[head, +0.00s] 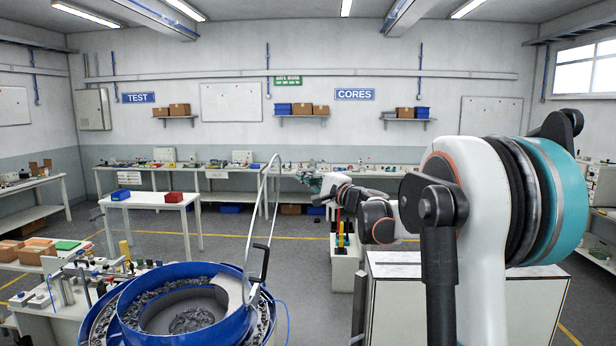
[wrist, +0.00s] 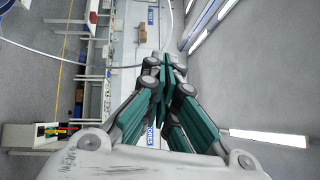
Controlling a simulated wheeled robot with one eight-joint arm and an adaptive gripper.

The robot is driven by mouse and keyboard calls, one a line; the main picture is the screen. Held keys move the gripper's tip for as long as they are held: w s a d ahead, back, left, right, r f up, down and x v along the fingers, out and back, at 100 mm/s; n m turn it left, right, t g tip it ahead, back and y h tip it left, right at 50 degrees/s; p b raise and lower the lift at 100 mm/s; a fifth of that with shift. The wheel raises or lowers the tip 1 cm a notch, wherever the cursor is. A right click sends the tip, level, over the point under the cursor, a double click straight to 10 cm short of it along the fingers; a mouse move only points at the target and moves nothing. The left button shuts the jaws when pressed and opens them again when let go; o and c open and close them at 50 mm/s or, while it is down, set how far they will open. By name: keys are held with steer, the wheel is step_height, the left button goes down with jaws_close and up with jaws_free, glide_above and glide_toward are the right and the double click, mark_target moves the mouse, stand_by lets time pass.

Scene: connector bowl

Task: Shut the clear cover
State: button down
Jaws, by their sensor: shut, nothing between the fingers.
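The clear cover (head: 264,205) stands raised, nearly upright, at the right side of the blue bowl (head: 130,300). It shows as a see-through panel with a thin grey rim and a black handle (head: 261,262) low on it. The bowl is open on top and holds many small dark parts. My gripper (head: 305,178) is beyond and right of the cover's upper part, apart from the handle. In the wrist view my gripper (wrist: 165,65) has its teal fingers together and empty. A thin pale curved bar crosses behind them; I cannot tell whether it is the cover's rim.
A bench (head: 45,318) with small fixtures stands left of the bowl. A white cabinet (head: 400,300) is at the right, below my arm. A white table (head: 150,198) with a blue bin (head: 120,195) and a red bin (head: 173,197) stands farther back. Open floor lies between.

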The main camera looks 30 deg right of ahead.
steer(key=p, duration=0.1)
glide_toward(272, 165)
steer(key=w+d, duration=0.3)
steer(key=w+a, duration=0.1)
steer(key=w+a+p, duration=0.1)
steer(key=a, duration=0.1)
steer(key=shift+a+r, duration=0.15)
steer(key=shift+r, duration=0.05)
steer(key=shift+a, duration=0.15)
